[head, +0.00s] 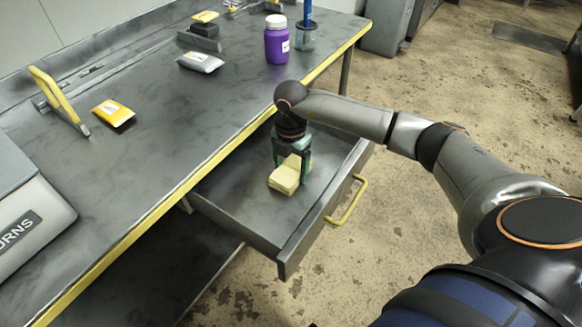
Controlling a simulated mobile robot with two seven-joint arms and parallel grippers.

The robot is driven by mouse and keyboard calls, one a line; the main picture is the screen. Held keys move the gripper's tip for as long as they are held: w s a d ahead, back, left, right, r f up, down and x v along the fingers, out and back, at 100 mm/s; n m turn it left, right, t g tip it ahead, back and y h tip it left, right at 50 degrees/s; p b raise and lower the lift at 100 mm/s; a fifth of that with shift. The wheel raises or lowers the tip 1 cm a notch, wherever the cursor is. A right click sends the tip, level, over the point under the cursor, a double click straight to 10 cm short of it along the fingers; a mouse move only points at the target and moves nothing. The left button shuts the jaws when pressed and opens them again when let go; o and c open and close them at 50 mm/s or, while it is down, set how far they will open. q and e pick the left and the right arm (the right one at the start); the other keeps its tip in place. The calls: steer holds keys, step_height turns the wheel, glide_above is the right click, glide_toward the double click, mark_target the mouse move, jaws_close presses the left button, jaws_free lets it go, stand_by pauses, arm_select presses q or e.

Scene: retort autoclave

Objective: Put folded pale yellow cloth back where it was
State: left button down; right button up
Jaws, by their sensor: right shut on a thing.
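The folded pale yellow cloth (284,180) is in the open drawer (237,210) under the workbench. My right gripper (292,164) reaches down into the drawer from above and is shut on the cloth's far part. The fingers partly hide the cloth. I cannot tell whether the cloth touches the drawer floor. My left gripper is not in view.
The drawer has a yellow handle (347,200) at its front. The rest of the drawer looks empty.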

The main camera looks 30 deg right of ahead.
mark_target(291, 169)
steer(key=shift+f, duration=0.15)
steer(key=o, duration=1.2)
steer(key=shift+c, duration=0.2)
step_height(291, 169, up, 12)
steer(key=p, duration=0.1)
steer(key=shift+r, duration=0.25)
